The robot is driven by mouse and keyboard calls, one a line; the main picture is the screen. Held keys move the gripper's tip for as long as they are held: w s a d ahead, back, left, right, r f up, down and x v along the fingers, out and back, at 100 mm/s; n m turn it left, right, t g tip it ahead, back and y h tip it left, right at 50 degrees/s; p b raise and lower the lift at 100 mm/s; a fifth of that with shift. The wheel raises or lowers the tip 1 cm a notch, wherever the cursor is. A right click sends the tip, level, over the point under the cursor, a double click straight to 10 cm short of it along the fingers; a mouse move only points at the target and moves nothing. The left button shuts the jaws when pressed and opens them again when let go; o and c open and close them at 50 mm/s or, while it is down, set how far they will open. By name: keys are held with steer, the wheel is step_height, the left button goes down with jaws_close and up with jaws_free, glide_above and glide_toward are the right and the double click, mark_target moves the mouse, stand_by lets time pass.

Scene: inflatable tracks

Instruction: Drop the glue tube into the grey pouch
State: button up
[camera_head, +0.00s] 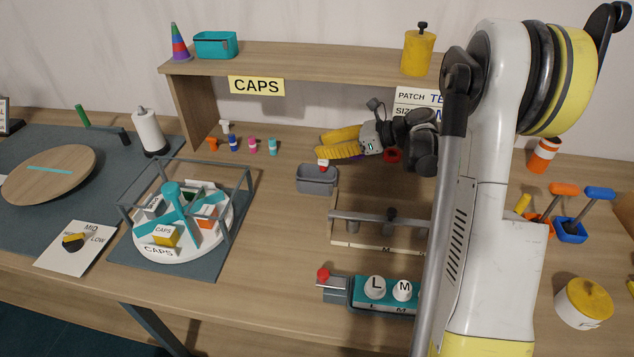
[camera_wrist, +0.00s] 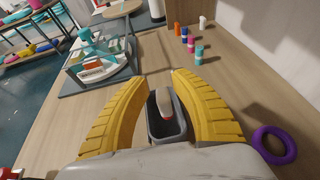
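The glue tube (camera_wrist: 163,104) is white with a red end. In the wrist view it shows over the grey pouch (camera_wrist: 154,131), between my fingers but apart from both. In the head view the glue tube (camera_head: 323,163) shows at the back rim of the grey pouch (camera_head: 317,181), just below my yellow fingertips. Whether it rests in the pouch or is above it, I cannot tell. My gripper (camera_head: 320,143) is open above the pouch; in the wrist view my gripper (camera_wrist: 160,73) has a clear gap between its fingertips.
Several small coloured bottles (camera_head: 252,145) stand behind the pouch to the left. A caged turntable (camera_head: 180,220) is left of it, and a wooden rack (camera_head: 375,245) is in front. A purple ring (camera_wrist: 274,145) lies at the right in the wrist view. Bare tabletop surrounds the pouch.

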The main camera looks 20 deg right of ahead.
steer(key=shift+o, duration=0.2)
steer(key=v, duration=1.2)
steer(key=shift+d+f, duration=0.1)
steer(key=shift+d, duration=0.05)
